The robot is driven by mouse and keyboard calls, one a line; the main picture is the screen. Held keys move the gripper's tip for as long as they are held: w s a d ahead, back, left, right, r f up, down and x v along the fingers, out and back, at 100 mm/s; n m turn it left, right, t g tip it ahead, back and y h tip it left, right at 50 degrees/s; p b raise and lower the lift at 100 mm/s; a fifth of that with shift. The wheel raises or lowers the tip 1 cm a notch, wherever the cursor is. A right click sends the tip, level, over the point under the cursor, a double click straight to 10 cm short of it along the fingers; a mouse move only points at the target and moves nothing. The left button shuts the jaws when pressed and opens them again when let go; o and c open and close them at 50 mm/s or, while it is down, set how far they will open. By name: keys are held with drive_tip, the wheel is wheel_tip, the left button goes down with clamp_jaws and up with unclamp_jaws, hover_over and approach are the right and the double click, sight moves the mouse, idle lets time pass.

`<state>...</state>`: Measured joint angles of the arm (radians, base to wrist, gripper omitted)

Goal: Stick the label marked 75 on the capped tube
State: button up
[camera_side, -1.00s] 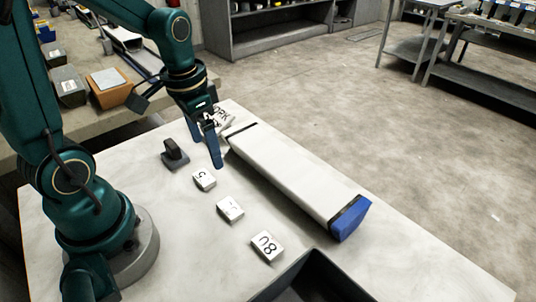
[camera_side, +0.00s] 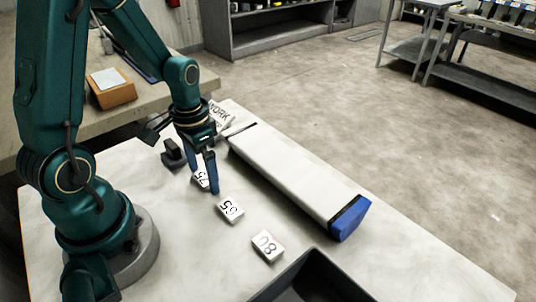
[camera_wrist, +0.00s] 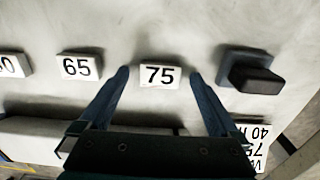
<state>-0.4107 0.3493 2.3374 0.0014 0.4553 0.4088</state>
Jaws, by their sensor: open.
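The label marked 75 (camera_wrist: 159,76) is a small white block with black digits, lying on the table. It also shows in the side view (camera_side: 199,181), partly hidden by a finger. My gripper (camera_wrist: 158,74) is open and empty, its blue fingers on either side of the 75 label in the wrist view; it also shows in the side view (camera_side: 204,187) low over the label. I cannot tell whether the fingers touch the table. The capped tube (camera_side: 290,172) is a long white box-like liner with a blue cap (camera_side: 350,219) at its near right end, lying on the table.
The label 65 (camera_side: 230,209) and the label 80 (camera_side: 267,246) lie in a row toward the front. A dark stamp-like block (camera_side: 173,153) stands beside the 75 label. A printed work card (camera_side: 220,115) lies behind. A black tray (camera_side: 312,278) sits at the front edge.

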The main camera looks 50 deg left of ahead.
sight(203, 177)
drive_tip(key=c, duration=1.3)
drive_tip(key=shift+r, duration=3)
